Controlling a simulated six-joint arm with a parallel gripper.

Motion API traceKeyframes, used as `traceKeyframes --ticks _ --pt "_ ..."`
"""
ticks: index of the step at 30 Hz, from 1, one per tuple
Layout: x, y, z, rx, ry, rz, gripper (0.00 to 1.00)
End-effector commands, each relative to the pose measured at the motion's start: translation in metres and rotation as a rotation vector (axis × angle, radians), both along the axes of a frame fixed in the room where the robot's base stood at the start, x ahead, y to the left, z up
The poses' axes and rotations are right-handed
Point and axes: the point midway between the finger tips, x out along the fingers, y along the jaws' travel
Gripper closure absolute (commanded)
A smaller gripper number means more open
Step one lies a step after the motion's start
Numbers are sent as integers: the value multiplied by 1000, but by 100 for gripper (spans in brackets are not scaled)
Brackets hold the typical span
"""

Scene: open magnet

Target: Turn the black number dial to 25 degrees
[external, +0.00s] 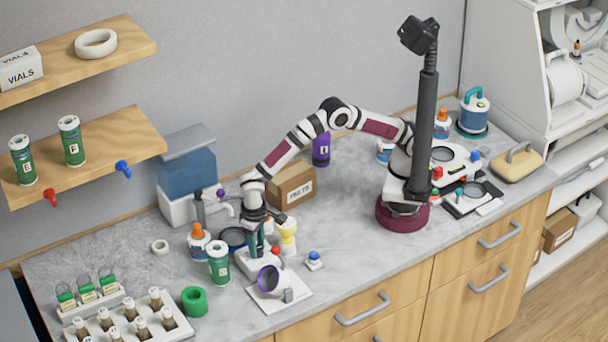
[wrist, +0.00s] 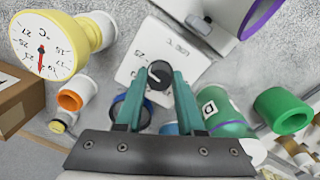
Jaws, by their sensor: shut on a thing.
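The black dial (wrist: 159,75) is a small round knob with a pale mark on its top, on a white housing (wrist: 130,70) in the wrist view. Small printed figures show upside down or tilted on the housing and are hard to read. My gripper (wrist: 160,77) has its two teal fingers on either side of the dial, shut on it. In the external view my gripper (external: 262,245) points down at the white device (external: 262,262) near the counter's front, and the dial is hidden there. The dial's angle cannot be read surely.
A yellow gauge (wrist: 42,45) with a red needle stands close to the device. A green-labelled jar (external: 219,262), an orange-capped bottle (external: 198,243) and a green ring (external: 194,300) stand to the left. A cardboard box (external: 291,187) is behind. The counter to the right is fairly clear.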

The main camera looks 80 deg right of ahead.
Motion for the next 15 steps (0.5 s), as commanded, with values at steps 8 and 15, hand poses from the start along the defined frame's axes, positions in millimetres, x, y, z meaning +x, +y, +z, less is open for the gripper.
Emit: traceKeyframes --ticks 8,15 --pt "-1 0 0 0 3 -7 100" --pt "-1 0 0 0 2 -6 46"
